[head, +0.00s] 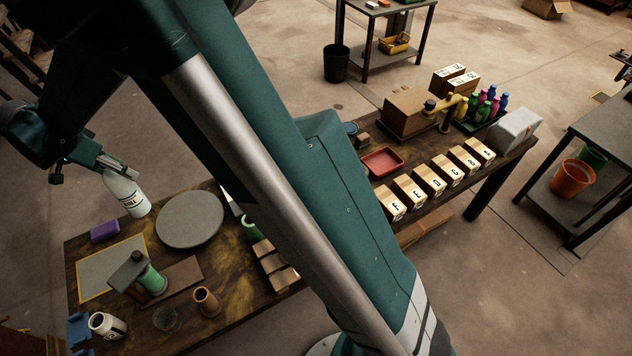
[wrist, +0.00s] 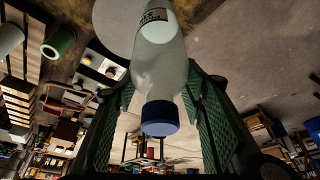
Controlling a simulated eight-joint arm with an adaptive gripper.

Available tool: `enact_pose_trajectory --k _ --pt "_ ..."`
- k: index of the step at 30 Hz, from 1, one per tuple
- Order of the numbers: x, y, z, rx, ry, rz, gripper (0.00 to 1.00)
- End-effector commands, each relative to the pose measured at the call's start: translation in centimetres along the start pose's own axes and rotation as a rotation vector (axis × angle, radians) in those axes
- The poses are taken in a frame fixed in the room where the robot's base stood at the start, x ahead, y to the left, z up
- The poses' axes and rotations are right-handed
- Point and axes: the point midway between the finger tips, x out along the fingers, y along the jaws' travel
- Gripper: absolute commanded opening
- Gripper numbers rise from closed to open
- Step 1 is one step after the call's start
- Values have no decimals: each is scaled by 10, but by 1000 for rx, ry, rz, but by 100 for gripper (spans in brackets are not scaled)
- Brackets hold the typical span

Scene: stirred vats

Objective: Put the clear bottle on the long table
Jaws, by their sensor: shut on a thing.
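The clear bottle (head: 126,194) is pale and translucent with a printed label. My gripper (head: 120,169) is shut on it near its neck, at the left of the head view. The bottle is slightly tilted, its base overlapping the far edge of the long wooden table (head: 232,277); I cannot tell whether it touches. In the wrist view the bottle (wrist: 158,72) lies between my green-padded fingers, its blue cap towards the camera. My arm hides the middle of the long table.
Near the bottle are a round grey disc (head: 190,220), a purple block (head: 104,231) and a yellow-edged grey mat (head: 95,270). Lettered boxes (head: 430,180), a red tray (head: 382,162) and coloured bottles (head: 487,105) crowd the right part. A grey table (head: 610,125) stands at right.

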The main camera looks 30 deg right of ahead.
Motion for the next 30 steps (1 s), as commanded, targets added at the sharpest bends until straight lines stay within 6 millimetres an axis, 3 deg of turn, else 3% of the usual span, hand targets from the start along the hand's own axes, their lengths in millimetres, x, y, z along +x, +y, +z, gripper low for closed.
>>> enact_pose_trajectory --k 9,18,24,30 --pt "-10 -57 86 -50 2 -21 17" --pt "-16 -92 159 -86 4 -37 17" --pt "-17 -102 184 -98 5 -42 17" --pt "-17 -104 188 -100 5 -43 17"
